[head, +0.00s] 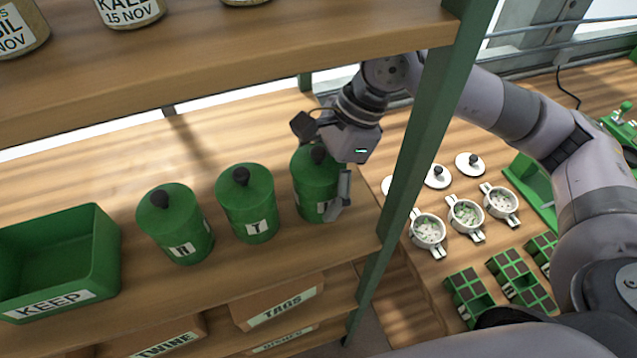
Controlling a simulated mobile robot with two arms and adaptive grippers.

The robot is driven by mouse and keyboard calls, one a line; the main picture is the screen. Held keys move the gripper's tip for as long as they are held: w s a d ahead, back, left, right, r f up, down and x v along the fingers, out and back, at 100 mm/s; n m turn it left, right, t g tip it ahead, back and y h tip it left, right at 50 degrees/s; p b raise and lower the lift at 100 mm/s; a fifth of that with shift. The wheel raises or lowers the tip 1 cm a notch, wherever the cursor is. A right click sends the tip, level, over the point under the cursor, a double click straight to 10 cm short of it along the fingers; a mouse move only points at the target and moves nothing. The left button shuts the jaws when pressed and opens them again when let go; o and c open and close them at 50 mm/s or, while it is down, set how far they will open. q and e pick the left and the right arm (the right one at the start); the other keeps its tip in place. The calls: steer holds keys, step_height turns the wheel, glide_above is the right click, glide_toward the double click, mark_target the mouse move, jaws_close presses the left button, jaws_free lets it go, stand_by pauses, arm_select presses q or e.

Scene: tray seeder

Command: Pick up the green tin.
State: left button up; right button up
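Three green tins with black-knobbed lids stand upright in a row on the wooden shelf in the head view: a left tin (176,225), a middle tin (246,203) and a right tin (312,185). Each shows some white label; the right tin's label is mostly covered. My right gripper (338,196) is at the right tin, with one finger down along its right front side. The other finger is hidden, so I cannot tell whether it grips the tin. The right tin appears to stand on the shelf. My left gripper is out of view.
A green KEEP box (62,262) stands left of the tins. An upper shelf (220,60) with labelled jars overhangs them. A green post (420,140) is close right of my gripper. Beyond it, a bench holds white pots (466,217), lids and green seed trays (520,277).

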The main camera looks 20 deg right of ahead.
mark_target(318, 165)
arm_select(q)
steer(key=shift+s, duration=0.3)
arm_select(e)
steer(key=shift+c, duration=0.2)
steer(key=shift+c, duration=0.7)
steer(key=c, duration=1.2)
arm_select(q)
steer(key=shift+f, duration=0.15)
arm_select(e)
steer(key=shift+r, duration=0.1)
steer(key=shift+r, duration=0.25)
steer(key=shift+r+b, duration=0.85)
steer(key=shift+r, duration=0.55)
steer(key=d+b, duration=0.1)
steer(key=d, duration=0.4)
steer(key=d+b, duration=0.2)
steer(key=d, duration=0.4)
steer(key=d+b, duration=0.2)
steer(key=d, duration=0.4)
steer(key=shift+w+f, duration=0.1)
steer(key=shift+w, duration=0.2)
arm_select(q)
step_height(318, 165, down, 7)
arm_select(e)
steer(key=shift+d, duration=0.5)
